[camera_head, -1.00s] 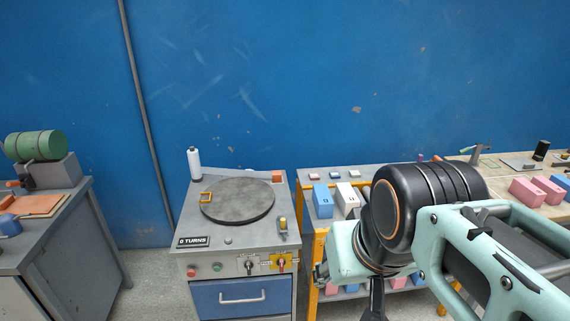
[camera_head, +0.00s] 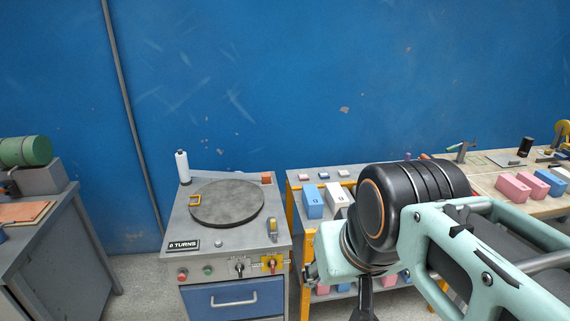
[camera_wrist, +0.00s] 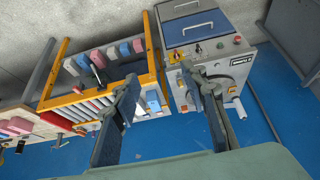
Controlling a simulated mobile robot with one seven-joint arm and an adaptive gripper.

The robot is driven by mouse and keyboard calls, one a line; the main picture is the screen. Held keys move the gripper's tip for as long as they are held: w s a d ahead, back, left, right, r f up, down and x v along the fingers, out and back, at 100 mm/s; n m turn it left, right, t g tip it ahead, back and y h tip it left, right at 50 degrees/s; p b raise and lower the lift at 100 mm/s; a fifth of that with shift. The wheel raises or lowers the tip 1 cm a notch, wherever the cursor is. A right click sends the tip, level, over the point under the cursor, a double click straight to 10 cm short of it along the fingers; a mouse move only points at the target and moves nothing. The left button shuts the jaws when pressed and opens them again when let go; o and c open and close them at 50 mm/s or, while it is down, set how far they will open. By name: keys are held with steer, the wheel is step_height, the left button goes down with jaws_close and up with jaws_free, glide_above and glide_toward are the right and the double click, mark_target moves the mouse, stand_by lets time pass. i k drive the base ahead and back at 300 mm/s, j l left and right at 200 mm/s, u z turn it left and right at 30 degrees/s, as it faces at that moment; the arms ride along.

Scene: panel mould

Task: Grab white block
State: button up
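A white block (camera_head: 337,195) stands on the grey top of the orange-framed rack (camera_head: 292,212), just right of a blue block (camera_head: 313,202). My arm hides part of the rack to its right. My gripper (camera_wrist: 160,76) is open and empty in the wrist view, its two dark fingers wide apart. The rack's blue block (camera_wrist: 153,101) shows between the fingers, beyond them. I cannot clearly make out the white block in the wrist view. In the head view my gripper is mostly hidden below my arm.
A machine with a round grey plate (camera_head: 226,204) and a blue drawer (camera_head: 233,299) stands left of the rack. Pink blocks (camera_head: 513,187) lie on a bench at the right. Several blue and pink blocks (camera_wrist: 96,58) sit on the rack's lower shelf. Open floor separates the machine and left cabinet.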

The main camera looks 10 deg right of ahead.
mark_target(335, 196)
steer(key=i+j, duration=0.15)
steer(key=i, duration=0.25)
steer(key=i+j, duration=0.1)
steer(key=i, duration=0.25)
steer(key=i+j+z, duration=0.4)
steer(key=i+z, duration=0.25)
steer(key=z, duration=1.05)
